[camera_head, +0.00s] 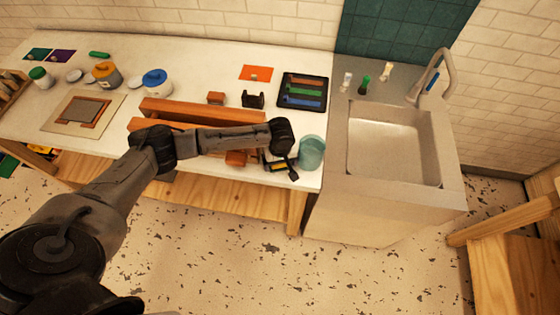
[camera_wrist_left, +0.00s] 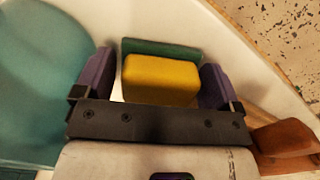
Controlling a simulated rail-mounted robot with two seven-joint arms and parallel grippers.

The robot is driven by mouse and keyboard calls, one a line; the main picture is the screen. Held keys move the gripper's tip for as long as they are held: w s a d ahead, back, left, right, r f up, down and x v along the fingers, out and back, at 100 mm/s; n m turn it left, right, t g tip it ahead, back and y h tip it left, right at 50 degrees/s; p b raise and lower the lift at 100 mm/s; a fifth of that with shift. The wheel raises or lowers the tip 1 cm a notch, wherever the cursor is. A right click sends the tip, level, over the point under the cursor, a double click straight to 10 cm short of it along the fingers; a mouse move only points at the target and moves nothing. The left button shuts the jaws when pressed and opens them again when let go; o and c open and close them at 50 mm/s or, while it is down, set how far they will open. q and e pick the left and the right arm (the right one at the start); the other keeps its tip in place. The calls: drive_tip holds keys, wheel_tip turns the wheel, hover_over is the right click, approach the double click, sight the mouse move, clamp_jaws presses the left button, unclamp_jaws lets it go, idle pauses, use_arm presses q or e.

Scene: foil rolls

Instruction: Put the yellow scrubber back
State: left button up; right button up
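The yellow scrubber (camera_wrist_left: 160,79), a yellow block with a green layer along its far side, lies between the two purple-tipped fingers of my left gripper (camera_wrist_left: 158,82) in the left wrist view. A narrow pale gap shows beside the left finger; the right finger is very close to the scrubber, and I cannot tell if it touches. The gripper looks open around it. In the head view my left gripper (camera_head: 282,166) points down at the counter's front edge, beside the teal container (camera_head: 312,152), and mostly hides the scrubber. My right gripper is not in view.
The teal container also shows in the left wrist view (camera_wrist_left: 40,75). A black tray (camera_head: 318,105) with coloured bars stands behind, and the sink (camera_head: 395,150) is at right. The counter's front edge is close.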

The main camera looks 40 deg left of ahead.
use_arm(q)
wheel_tip(320, 180, up, 10)
drive_tip(key=shift+r+p, duration=0.2)
drive_tip(key=shift+p, duration=0.25)
drive_tip(key=s+d+f+m+t+h, duration=0.1)
drive_tip(key=s+d+f+m, duration=0.2)
drive_tip(key=s+d+m, duration=0.3)
drive_tip(key=s+d+f+m+t+h, duration=0.1)
drive_tip(key=s+d+f+m+h, duration=0.2)
drive_tip(key=s+d, duration=0.6)
drive_tip(key=s+a+m+t+y, duration=0.1)
drive_tip(key=s+a+m+y, duration=0.2)
drive_tip(key=s, duration=1)
drive_tip(key=a, duration=0.2)
drive_tip(key=shift+a+r+m+t+y, duration=0.3)
drive_tip(key=shift+a+r+m+y, duration=0.1)
